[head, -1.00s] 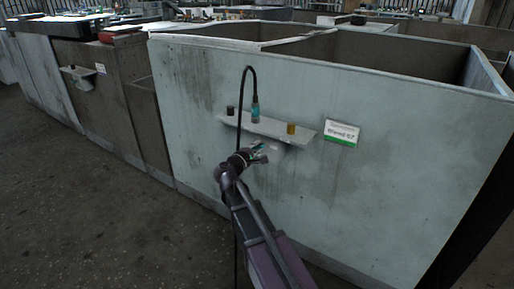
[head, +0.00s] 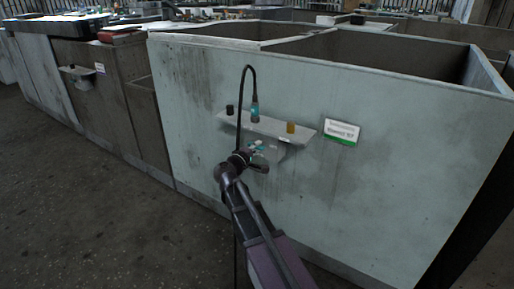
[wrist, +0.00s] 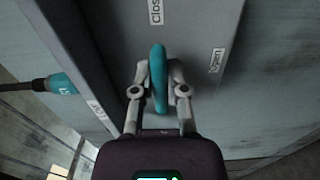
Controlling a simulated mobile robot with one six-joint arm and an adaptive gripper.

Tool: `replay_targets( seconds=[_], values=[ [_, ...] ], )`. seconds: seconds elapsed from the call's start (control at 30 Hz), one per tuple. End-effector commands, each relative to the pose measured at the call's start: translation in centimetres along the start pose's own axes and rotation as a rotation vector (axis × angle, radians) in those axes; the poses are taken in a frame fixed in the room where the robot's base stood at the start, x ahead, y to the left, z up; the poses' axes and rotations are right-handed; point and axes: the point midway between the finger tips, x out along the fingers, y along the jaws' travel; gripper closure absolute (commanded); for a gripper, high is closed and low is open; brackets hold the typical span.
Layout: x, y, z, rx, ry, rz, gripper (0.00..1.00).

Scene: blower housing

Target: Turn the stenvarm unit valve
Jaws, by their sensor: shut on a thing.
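The valve has a teal handle (wrist: 158,80), seen edge-on in the wrist view. It stands upright in that picture, on a grey face with a "close" label (wrist: 155,10) above it and an "open" label (wrist: 216,60) to its right. My gripper (wrist: 159,74) is shut on the handle, with one finger on each side. In the head view my gripper (head: 259,157) is just below the small shelf on the pale panel, and it hides much of the valve. The valve's grey housing (head: 276,150) shows partly behind it.
A white and green sign (head: 342,132) is to the right. The connector also shows in the wrist view (wrist: 58,84), beside an "OUT" label (wrist: 97,108).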

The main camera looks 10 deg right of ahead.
Motion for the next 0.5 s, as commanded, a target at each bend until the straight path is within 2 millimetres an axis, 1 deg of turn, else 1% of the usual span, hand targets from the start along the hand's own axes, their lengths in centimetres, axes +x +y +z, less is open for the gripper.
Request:
replay_targets(
  seconds=[0.1,0.13,0.17,0.2,0.23,0.5],
  values=[
    [0.12,0.02,0.03,0.001,-0.002,0.0,1.0],
    [0.13,0.02,0.04,0.001,-0.002,0.0,0.73],
    [0.12,0.02,0.04,0.001,-0.002,0.0,0.64],
    [0.11,0.01,0.04,0.0,-0.002,0.0,0.52],
    [0.1,0.01,0.03,0.0,-0.002,0.0,0.47],
    [0.04,0.0,0.03,0.0,-0.001,0.0,0.47]
  ],
)
